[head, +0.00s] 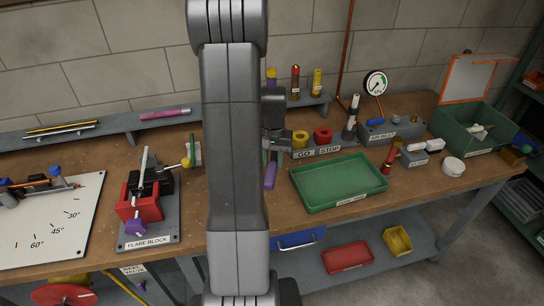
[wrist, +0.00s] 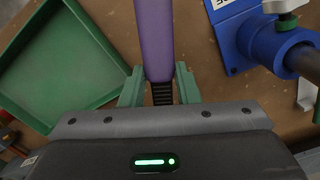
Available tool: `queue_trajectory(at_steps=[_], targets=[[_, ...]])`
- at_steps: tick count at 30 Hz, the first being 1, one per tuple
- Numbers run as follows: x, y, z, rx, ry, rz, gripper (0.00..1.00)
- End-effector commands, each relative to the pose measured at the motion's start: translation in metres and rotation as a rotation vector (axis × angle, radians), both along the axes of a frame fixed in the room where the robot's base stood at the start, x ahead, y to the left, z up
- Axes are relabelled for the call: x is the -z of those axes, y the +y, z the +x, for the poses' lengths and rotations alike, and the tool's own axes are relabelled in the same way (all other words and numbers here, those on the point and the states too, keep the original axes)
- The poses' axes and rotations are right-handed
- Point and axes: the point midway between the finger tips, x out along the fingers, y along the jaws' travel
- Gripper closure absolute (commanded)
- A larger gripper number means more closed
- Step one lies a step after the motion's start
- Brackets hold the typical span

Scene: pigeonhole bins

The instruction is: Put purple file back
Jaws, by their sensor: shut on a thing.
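The purple file's handle (head: 270,176) hangs below my gripper (head: 272,148) in the head view, just left of the green tray and above the bench. In the wrist view the long purple handle (wrist: 154,40) runs up out of the frame from between the green jaws of my gripper (wrist: 160,88), which are shut on it. The rest of the file is not clear in either view. My arm hides part of the bench. A ledge (head: 110,130) along the wall carries several upright tools, among them a red-handled one (head: 295,82) and a yellow one (head: 317,82).
The green tray (head: 340,205) is empty. Yellow and red GO/STOP buttons (head: 312,140) and a dial gauge (head: 376,83) stand behind it. The flare block (head: 148,215) is to the left. A blue fitting (wrist: 262,40) shows in the wrist view.

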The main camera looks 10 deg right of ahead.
Motion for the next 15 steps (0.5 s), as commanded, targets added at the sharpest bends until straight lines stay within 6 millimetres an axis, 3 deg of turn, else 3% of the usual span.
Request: queue_trajectory(at_steps=[15], targets=[[0.064, 0.000, 0.000, 0.000, 0.000, 0.000, 1.00]])
